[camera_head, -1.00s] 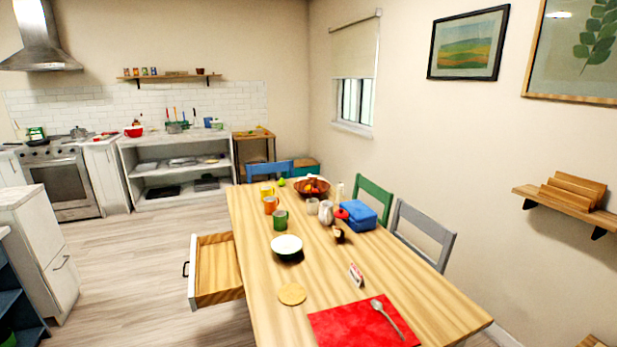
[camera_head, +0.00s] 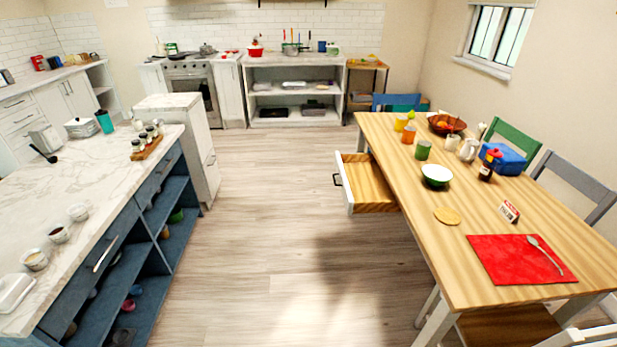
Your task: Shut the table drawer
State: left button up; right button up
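The table drawer (camera_head: 369,183) is pulled out of the left long side of the wooden table (camera_head: 480,212). It has a white front with a dark handle (camera_head: 337,180) facing left, and its wooden inside looks empty. Neither of my grippers shows in the head view, so I cannot see how they stand relative to the drawer.
A kitchen island (camera_head: 92,180) with a marble top and blue open shelves stands on the left. Clear wooden floor (camera_head: 265,220) lies between it and the table. Chairs, including a green one (camera_head: 514,143), stand along the table's far right side. A red placemat (camera_head: 520,260) lies on the near end.

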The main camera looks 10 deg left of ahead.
aim_at(364, 188)
jog(key=k+j, duration=0.1)
jog(key=j, duration=0.35)
jog(key=i+z, duration=0.15)
jog(key=z, duration=0.2)
jog(key=i+j+z, duration=0.15)
jog(key=z, duration=0.2)
jog(key=i+j+z, duration=0.15)
jog(key=i+j, duration=0.3)
jog(key=i+j+z, duration=0.15)
jog(key=i+j, duration=0.3)
jog(key=i+j+z, duration=0.1)
jog(key=i+j, duration=0.3)
jog(key=j, duration=0.25)
